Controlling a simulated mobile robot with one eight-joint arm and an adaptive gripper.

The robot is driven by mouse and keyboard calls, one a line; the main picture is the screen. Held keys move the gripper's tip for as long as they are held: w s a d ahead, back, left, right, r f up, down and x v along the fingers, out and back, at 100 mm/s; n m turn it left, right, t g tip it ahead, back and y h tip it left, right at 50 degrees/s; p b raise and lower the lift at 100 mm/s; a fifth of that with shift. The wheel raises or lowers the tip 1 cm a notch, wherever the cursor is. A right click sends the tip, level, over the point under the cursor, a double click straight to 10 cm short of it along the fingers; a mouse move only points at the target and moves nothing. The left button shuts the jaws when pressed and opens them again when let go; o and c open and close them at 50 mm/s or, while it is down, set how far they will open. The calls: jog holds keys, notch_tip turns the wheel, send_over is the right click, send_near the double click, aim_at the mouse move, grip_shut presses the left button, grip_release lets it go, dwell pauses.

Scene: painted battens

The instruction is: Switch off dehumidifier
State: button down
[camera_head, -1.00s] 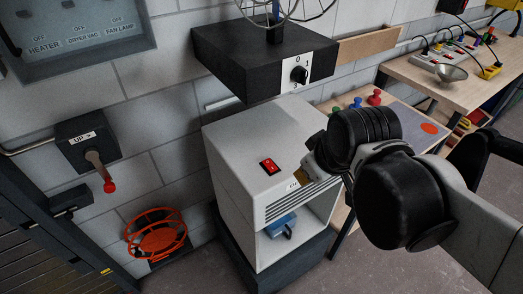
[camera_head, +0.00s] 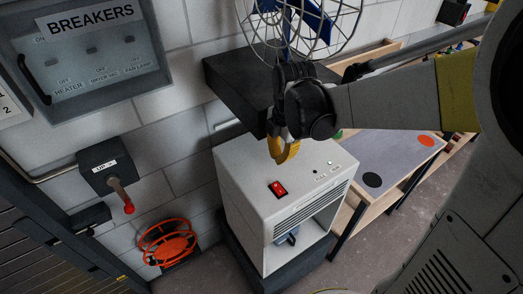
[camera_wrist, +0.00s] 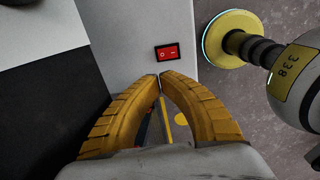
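The dehumidifier is a white box (camera_head: 240,180) with a slatted front. On its top is a red rocker switch (camera_head: 278,189) in a black frame, marked with a circle and a line. The switch also shows in the wrist view (camera_wrist: 167,53), just beyond my fingertips. My gripper (camera_head: 284,158) has yellow fingers and is above the back part of the white top, apart from the switch in the head view. In the wrist view my gripper (camera_wrist: 160,76) has its two fingertips together with nothing between them. Whether the fingertips touch the top surface is not clear.
A black shelf box (camera_head: 235,85) with a wire-cage fan (camera_head: 300,20) stands close behind my gripper. A breaker panel (camera_head: 95,50) and a lever box (camera_head: 105,168) are on the wall at left. A grey-topped table (camera_head: 385,150) stands at right.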

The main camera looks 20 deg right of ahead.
aim_at(273, 184)
jog(key=shift+f, duration=0.1)
jog(key=f+b, duration=0.1)
jog(key=f, duration=0.3)
jog(key=w+f+b, duration=0.1)
jog(key=f, duration=0.4)
jog(key=f+b, duration=0.1)
jog(key=f, duration=0.3)
jog(key=shift+w+a+f, duration=0.25)
jog(key=shift+w+f, duration=0.05)
jog(key=shift+f, duration=0.05)
jog(key=shift+f, duration=0.1)
jog(key=shift+w+f+b, duration=0.15)
jog(key=shift+f+b, duration=0.45)
jog(key=shift+b, duration=0.5)
jog(key=shift+r+p, duration=0.3)
jog(key=shift+r, duration=0.1)
jog(key=shift+r+p, duration=0.55)
jog(key=shift+r, duration=0.15)
